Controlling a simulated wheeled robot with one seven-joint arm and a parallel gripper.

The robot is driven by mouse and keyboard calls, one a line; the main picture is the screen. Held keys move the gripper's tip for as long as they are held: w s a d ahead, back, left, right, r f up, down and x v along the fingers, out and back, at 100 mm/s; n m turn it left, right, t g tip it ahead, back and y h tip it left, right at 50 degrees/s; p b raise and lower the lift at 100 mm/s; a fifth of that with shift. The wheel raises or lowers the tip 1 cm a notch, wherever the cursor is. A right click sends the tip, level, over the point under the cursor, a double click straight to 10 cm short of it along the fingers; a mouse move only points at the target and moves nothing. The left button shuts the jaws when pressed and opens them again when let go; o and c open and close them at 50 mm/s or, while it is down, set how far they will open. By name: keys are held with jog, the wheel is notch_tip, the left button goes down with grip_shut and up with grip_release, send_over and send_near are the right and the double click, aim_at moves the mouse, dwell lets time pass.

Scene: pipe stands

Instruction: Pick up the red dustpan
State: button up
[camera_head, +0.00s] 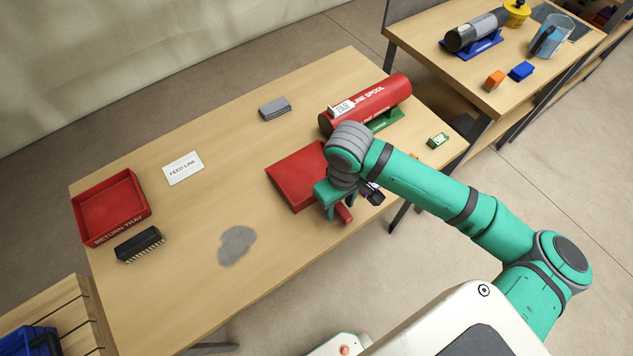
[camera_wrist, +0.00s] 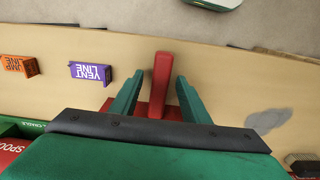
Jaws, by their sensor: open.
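The red dustpan (camera_head: 290,178) lies on the wooden table, its pan to the left of my gripper and its handle towards the table's front edge. In the head view my gripper (camera_head: 338,210) is over the handle end and hides part of the dustpan. In the wrist view the red handle (camera_wrist: 161,66) stands between the two green fingers of my gripper (camera_wrist: 159,76), with a gap on each side. The gripper is open. Part of the pan is hidden behind the gripper body in the wrist view.
A red pipe spool (camera_head: 376,100) on a green cradle stands behind my gripper. A purple block (camera_wrist: 91,73) and an orange block (camera_wrist: 18,67) lie to one side. A grey patch (camera_head: 237,245), a black brush (camera_head: 139,244) and a red return tray (camera_head: 110,207) are left.

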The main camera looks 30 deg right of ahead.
jog(key=shift+w+f, duration=0.1)
jog(key=shift+f, duration=0.05)
grip_shut()
